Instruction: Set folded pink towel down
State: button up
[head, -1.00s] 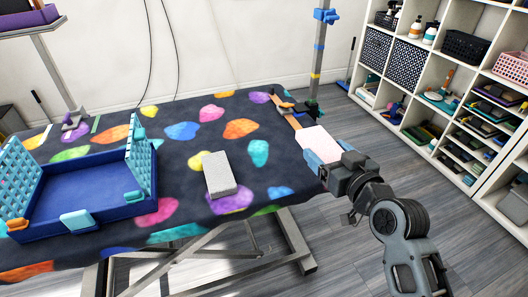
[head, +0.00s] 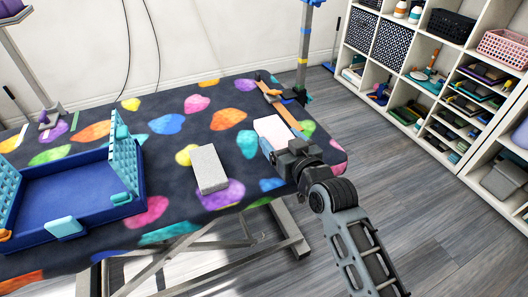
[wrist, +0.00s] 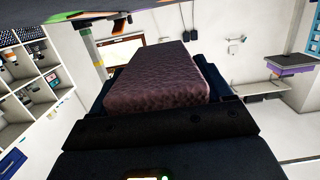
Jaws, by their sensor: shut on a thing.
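The folded pink towel (head: 271,129) is pale pink in the head view, over the right end of the spotted table. In the wrist view the towel (wrist: 160,75) looks dark mauve and fills the middle, between the jaws. My gripper (head: 276,147) is shut on the near end of the towel. Whether the towel touches the table top is not clear; the wrist view shows it from a low, tilted angle.
The grooming table (head: 215,100) has a dark cover with coloured blobs. A light grey block (head: 209,170) lies left of the towel. A blue tray (head: 70,190) with teal sides is further left. An orange strap and post (head: 304,45) stand behind. Shelves (head: 430,80) are right.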

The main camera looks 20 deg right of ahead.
aim_at(264, 160)
jog(key=w+a+f, duration=0.2)
jog(key=w+a, duration=0.1)
jog(key=shift+w+f, duration=0.1)
jog(key=shift+f, duration=2.05)
jog(key=shift+f, duration=0.1)
jog(key=shift+f, duration=0.15)
jog(key=o, duration=1)
jog(key=shift+o, duration=0.2)
